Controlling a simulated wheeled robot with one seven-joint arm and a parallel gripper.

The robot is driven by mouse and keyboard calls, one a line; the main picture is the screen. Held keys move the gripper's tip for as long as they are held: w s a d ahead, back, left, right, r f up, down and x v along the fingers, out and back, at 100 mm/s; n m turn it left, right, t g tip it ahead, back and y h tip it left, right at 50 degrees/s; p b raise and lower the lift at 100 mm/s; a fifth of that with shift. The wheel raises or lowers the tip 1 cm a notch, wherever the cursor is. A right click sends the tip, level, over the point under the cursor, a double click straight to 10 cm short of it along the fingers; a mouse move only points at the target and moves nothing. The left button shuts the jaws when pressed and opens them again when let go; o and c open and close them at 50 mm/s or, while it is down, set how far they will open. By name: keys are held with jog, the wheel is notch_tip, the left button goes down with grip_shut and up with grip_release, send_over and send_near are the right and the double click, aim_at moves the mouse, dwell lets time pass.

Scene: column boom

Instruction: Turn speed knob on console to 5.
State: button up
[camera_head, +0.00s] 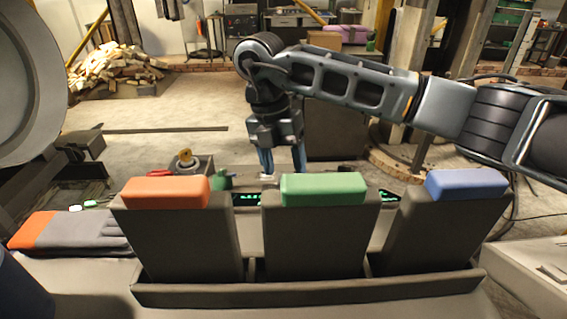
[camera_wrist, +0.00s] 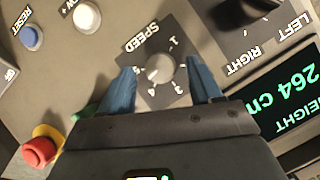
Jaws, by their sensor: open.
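The speed knob (camera_wrist: 160,68) is a small, round, light grey knob on the console (camera_wrist: 75,75), with the word SPEED beside it and numbers 1 to 5 around it. Its pointer mark is too small to read for sure. My gripper (camera_wrist: 160,66) is open, with one blue finger on each side of the knob. A gap seems to show on both sides; whether the fingertips reach its height I cannot tell. In the head view my gripper (camera_head: 283,162) points down over the console, behind the green-topped block, which hides much of the panel.
Near the knob are a blue RESET button (camera_wrist: 31,37), a white button (camera_wrist: 87,16), a red button (camera_wrist: 40,152) with a yellow collar, a black LEFT/RIGHT control (camera_wrist: 243,12) and a height display (camera_wrist: 300,98). Orange (camera_head: 166,192), green (camera_head: 323,189) and blue-topped (camera_head: 466,184) blocks stand in front.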

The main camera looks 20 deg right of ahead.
jog(key=shift+s+d+f, duration=0.1)
jog(key=shift+f, duration=0.5)
jog(key=c, duration=1)
